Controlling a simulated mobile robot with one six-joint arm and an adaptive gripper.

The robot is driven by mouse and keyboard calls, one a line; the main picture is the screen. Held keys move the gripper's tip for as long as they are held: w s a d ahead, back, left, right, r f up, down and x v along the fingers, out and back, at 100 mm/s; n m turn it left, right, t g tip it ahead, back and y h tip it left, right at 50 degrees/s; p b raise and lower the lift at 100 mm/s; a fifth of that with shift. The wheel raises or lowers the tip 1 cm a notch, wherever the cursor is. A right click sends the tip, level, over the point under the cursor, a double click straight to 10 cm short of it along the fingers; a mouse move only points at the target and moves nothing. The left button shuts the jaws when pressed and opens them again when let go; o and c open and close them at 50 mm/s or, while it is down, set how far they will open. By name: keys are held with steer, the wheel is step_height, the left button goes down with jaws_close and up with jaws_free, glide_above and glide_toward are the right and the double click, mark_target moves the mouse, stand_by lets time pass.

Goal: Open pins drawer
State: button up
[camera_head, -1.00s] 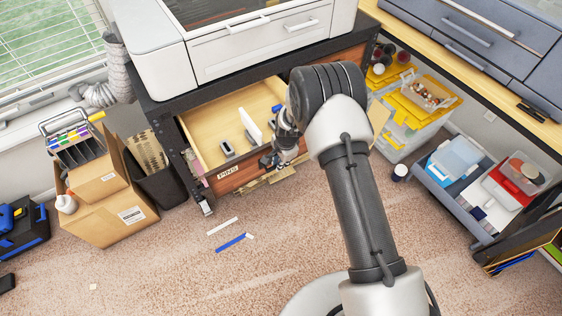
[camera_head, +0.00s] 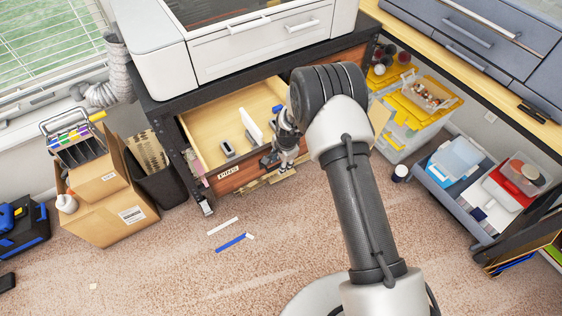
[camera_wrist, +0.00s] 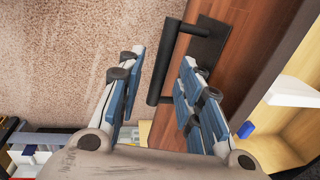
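The drawer labelled PINS (camera_head: 212,183) stands pulled out from under the dark bench on the left, its pale wooden inside showing. My gripper (camera_head: 284,158) is at the right part of the drawer's front in the head view. In the wrist view, my gripper (camera_wrist: 163,60) is open, its two blue-grey fingers apart. The black bar handle (camera_wrist: 166,62) on the reddish-brown drawer front (camera_wrist: 245,50) shows between the fingers. I cannot tell whether either finger touches it. In the head view the arm and gripper partly hide the handle.
In the drawer are a white upright piece (camera_head: 250,125), a small grey block (camera_head: 227,147) and a blue item. Cardboard boxes (camera_head: 110,205) and a dark bin (camera_head: 160,185) stand left. Strips (camera_head: 232,243) lie on the carpet. The front floor has free room.

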step_height(320, 180, up, 12)
steer(key=s+d, duration=0.1)
steer(key=s, duration=0.1)
steer(key=shift+d, duration=0.2)
steer(key=shift+f, duration=0.1)
stand_by(0.3)
steer(key=s+d+r+n, duration=0.2)
steer(key=s+d+r, duration=0.15)
steer(key=r, duration=0.45)
steer(key=s+d+r+n+t, duration=0.15)
steer(key=s+r, duration=0.25)
steer(key=r, duration=0.4)
steer(key=s+d+r+n, duration=0.2)
steer(key=s+d+r, duration=0.2)
steer(key=r, duration=0.4)
steer(key=s+d+r+n, duration=0.2)
steer(key=s+d, duration=0.1)
steer(key=s, duration=0.7)
steer(key=s+d+r+n+t+h, duration=0.1)
steer(key=s+d+r+n, duration=0.2)
steer(key=s, duration=0.7)
steer(key=shift+s+r+n, duration=0.25)
steer(key=shift+s+n, duration=0.1)
steer(key=shift+d, duration=0.1)
